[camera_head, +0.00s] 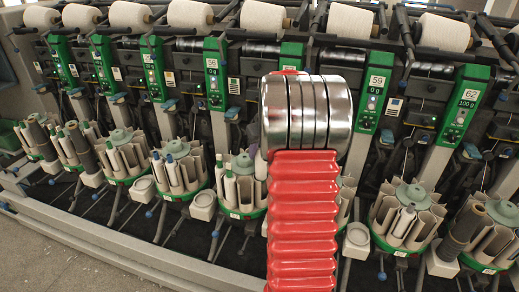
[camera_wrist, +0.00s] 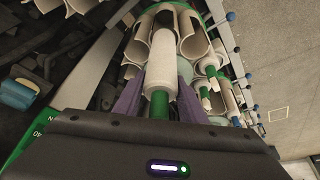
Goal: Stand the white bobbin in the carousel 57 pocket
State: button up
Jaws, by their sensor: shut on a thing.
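In the wrist view a white bobbin (camera_wrist: 160,72) with a green end (camera_wrist: 159,104) stands out between the two purple fingers of my gripper (camera_wrist: 161,88). My gripper is shut on it. Just beyond the bobbin is a carousel with open beige pockets (camera_wrist: 193,40) and a green rim; the bobbin overlaps these pockets in the picture, and I cannot tell whether it is inside one. In the head view my red arm hides most of the middle carousel, and I cannot make out my gripper or the held bobbin there. The number 57 is not readable.
In the head view a row of carousels (camera_head: 408,221) stands below green numbered panels (camera_head: 374,90) and white cones (camera_head: 350,22). A beige rail (camera_head: 150,262) runs along the front. In the wrist view more bobbins (camera_wrist: 233,108) stand in a neighbouring carousel at right; open floor lies beyond.

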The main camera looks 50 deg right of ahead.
jog(key=shift+f, duration=0.95)
jog(key=shift+f, duration=2.25)
jog(key=shift+f, duration=0.9)
jog(key=o, duration=1)
jog(key=shift+o, duration=0.2)
jog(key=shift+r, duration=0.2)
jog(key=v, duration=1.3)
jog(key=shift+r, duration=0.2)
